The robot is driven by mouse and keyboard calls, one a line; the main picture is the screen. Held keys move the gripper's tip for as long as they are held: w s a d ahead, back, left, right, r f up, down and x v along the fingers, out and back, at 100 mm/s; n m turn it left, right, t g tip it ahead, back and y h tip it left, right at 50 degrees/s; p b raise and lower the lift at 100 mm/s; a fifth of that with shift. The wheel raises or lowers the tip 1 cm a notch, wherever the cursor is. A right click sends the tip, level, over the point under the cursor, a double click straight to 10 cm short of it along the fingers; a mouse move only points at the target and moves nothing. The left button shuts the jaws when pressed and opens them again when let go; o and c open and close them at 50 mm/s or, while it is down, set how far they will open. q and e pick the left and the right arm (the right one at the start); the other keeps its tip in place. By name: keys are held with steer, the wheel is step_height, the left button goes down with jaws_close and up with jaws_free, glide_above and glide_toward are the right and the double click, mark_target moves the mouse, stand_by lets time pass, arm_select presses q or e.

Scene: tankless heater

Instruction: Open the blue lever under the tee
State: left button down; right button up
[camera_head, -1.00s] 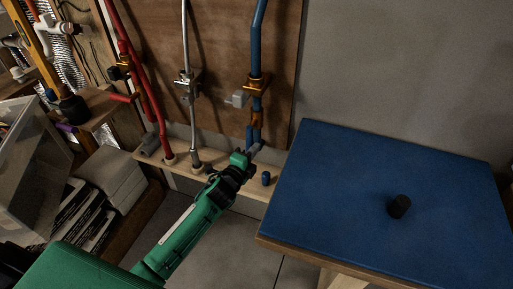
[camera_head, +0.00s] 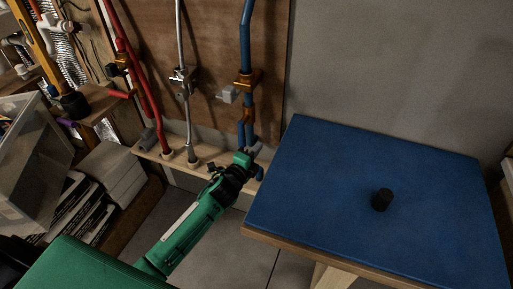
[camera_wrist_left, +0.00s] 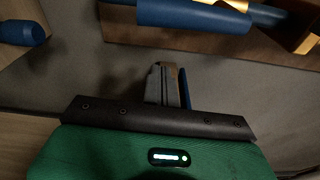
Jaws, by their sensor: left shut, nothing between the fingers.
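The blue pipe (camera_head: 246,40) runs down the brown board to a brass tee (camera_head: 246,80) with a grey part at its left. A second brass fitting (camera_head: 249,117) sits below the tee. My left gripper (camera_head: 256,151) is shut and empty, at the pipe's lower end. In the left wrist view its closed fingers (camera_wrist_left: 164,85) have a thin blue strip (camera_wrist_left: 185,88) close along their right side. I cannot tell if this strip is the lever, or if they touch. A thick blue piece (camera_wrist_left: 195,15) crosses above the fingertips. My right gripper is not in view.
A blue-topped table (camera_head: 340,190) with a black cylinder (camera_head: 382,200) stands close at the right. A red pipe (camera_head: 150,105) and a grey pipe (camera_head: 185,120) run down at the left. A small blue stub (camera_head: 259,173) is beside the gripper.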

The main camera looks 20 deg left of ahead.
arm_select(q)
steer(key=shift+s+a, duration=1)
steer(key=shift+s, duration=3.2)
steer(key=s+f+n+g+y+p, duration=0.3)
steer(key=s+f+n+g, duration=0.55)
steer(key=s+f, duration=1)
steer(key=s+f+n+g+p, duration=0.5)
steer(key=s+f+n+g, duration=0.4)
steer(key=s+f, duration=0.95)
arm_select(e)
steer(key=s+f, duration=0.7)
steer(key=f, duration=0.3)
arm_select(q)
steer(key=s+a+f+p, duration=0.3)
steer(key=s+f+p, duration=0.3)
steer(key=s, duration=0.6)
steer(key=shift+n+t, duration=0.35)
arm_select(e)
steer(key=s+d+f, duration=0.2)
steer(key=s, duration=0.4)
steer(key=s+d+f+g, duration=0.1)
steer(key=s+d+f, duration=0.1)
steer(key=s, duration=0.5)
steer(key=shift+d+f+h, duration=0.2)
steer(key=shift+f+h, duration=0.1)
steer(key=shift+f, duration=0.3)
